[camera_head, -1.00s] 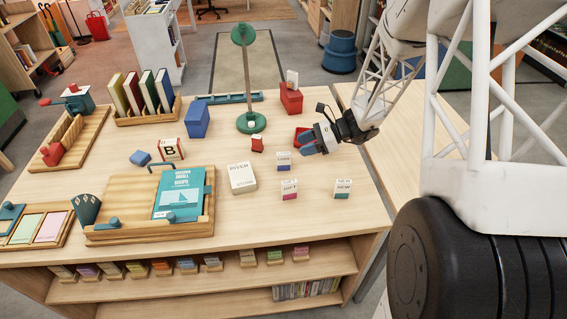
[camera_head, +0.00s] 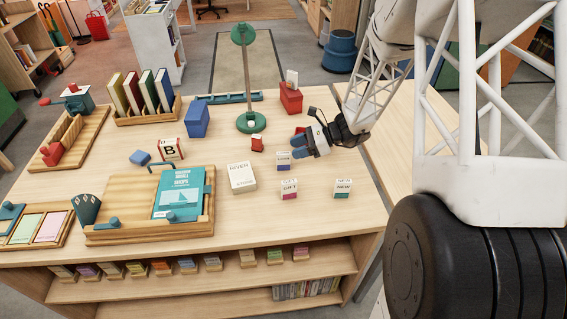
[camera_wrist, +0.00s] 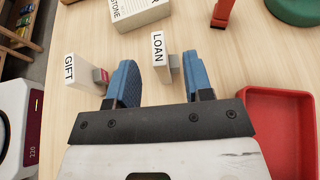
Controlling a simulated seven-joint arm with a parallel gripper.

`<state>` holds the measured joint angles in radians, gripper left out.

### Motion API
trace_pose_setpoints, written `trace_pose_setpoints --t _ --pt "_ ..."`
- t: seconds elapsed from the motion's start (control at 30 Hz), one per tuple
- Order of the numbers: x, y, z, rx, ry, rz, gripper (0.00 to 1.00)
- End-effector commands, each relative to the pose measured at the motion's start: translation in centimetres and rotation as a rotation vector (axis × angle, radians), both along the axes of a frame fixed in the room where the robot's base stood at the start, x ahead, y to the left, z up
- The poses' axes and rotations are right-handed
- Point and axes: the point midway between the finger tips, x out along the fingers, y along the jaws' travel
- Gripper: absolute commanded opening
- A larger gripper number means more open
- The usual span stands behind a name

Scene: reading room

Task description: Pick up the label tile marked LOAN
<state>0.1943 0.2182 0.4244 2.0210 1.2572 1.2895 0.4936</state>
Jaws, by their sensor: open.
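The LOAN tile (camera_wrist: 159,48) stands upright on the table, its white face lettered LOAN in the wrist view. In the head view this tile (camera_head: 283,156) is small, white above a purple-blue base. My gripper (camera_wrist: 159,62) is open with its two blue fingers apart. The tile appears in the gap between the fingertips, nearer the right finger; contact cannot be told. In the head view my gripper (camera_head: 297,150) is just right of the tile. The GIFT tile (camera_wrist: 84,72) stands left of the left finger. The NEW tile (camera_head: 343,187) stands apart at the right.
A red tray (camera_wrist: 278,125) lies close to the right of my gripper. A white RIVER box (camera_head: 242,177) stands left of the tiles. The table front is clear around GIFT and NEW.

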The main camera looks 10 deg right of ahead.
Motion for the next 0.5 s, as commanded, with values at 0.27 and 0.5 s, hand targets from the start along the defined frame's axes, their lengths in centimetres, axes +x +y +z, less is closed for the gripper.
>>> trace_pose_setpoints --t 0.27,0.5 --pt "0.0 0.2 -0.1 0.000 0.000 0.000 0.47" --pt "-0.1 1.9 -1.1 0.001 0.002 0.001 0.47"
